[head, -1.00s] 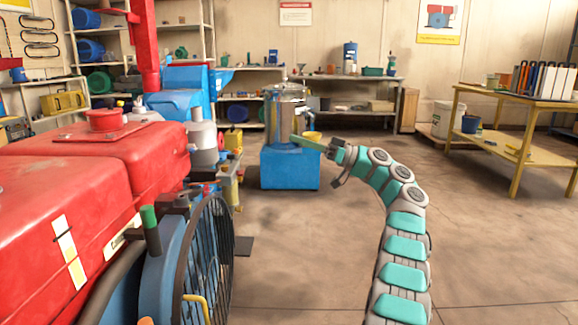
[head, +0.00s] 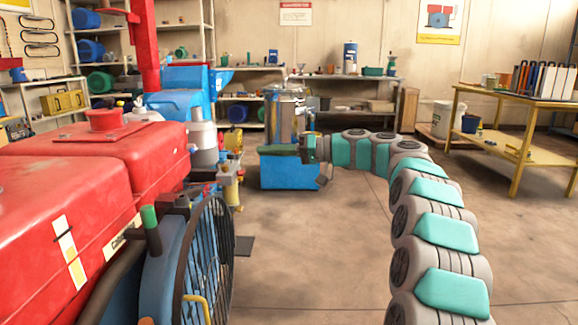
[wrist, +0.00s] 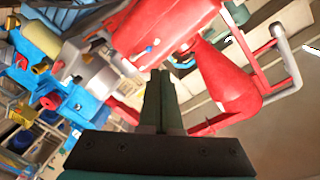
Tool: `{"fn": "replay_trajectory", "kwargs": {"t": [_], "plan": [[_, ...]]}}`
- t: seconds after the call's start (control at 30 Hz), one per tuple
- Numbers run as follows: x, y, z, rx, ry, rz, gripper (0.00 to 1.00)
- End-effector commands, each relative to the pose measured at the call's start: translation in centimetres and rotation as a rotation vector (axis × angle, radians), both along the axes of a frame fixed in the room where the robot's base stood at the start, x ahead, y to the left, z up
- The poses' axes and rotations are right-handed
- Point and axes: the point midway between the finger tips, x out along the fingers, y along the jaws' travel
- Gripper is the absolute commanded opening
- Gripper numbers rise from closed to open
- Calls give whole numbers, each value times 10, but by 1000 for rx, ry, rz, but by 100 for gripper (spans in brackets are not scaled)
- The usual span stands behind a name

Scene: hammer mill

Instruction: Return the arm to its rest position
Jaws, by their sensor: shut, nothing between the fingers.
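My gripper (head: 280,150) is at the end of my teal and grey arm, which curves up from the lower right and bends to the left in the head view. The gripper points left, in front of the blue block with the metal vessel on it. In the wrist view my gripper (wrist: 160,88) shows with its two dark green fingers pressed together and nothing between them. Red and blue machine parts lie beyond the fingertips there. The gripper touches nothing that I can see.
A red engine (head: 80,185) with a blue flywheel (head: 175,265) fills the left. A blue block (head: 290,172) bears a metal vessel (head: 287,118). A yellow table (head: 515,98) with binders stands at the right. The floor between them is open.

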Motion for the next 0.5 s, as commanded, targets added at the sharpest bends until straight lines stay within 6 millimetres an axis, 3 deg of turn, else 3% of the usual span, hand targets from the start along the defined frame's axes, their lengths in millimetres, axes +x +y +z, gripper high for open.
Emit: {"fn": "replay_trajectory", "kwargs": {"t": [0.23,0.5], "plan": [[-78,22,-33,-197,206,21,0],[-176,20,-87,-456,395,6,0]]}}
